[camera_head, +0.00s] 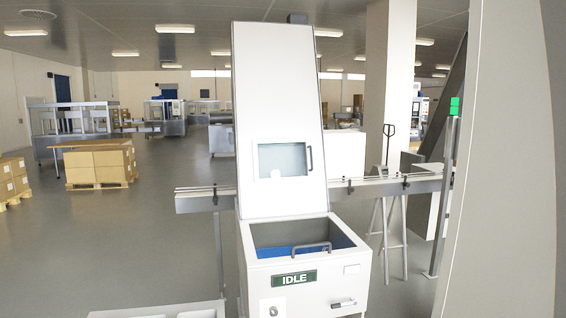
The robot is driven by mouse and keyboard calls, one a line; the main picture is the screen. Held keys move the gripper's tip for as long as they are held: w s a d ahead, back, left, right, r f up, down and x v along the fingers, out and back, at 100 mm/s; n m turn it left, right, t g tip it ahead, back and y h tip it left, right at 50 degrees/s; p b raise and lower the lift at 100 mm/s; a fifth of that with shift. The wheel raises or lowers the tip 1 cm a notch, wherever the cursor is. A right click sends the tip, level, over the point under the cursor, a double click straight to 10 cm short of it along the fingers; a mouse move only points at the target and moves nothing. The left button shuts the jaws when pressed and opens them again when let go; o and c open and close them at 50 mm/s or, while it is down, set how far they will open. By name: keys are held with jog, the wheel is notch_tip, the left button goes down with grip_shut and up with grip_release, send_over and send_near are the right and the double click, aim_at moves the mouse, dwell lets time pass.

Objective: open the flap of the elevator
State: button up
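The elevator (278,110) is a tall white machine in the middle of the view. Its sloped upper front has a small window panel (272,160) with a dark handle (310,157) at its right edge; the panel looks closed. Below is a white hopper box with an IDLE sign (296,278). The top of the box shows a blue interior (275,252). A grey bar handle (312,247) sits near its front edge. I cannot tell whether a clear flap covers this opening or it is bare. My gripper is not in view.
A narrow conveyor (390,187) runs behind the elevator to both sides. A post with a green light (455,106) stands at right. White box edges (200,312) show at the bottom left. Cartons on a pallet (97,163) stand far left. The grey floor (150,240) at left is clear.

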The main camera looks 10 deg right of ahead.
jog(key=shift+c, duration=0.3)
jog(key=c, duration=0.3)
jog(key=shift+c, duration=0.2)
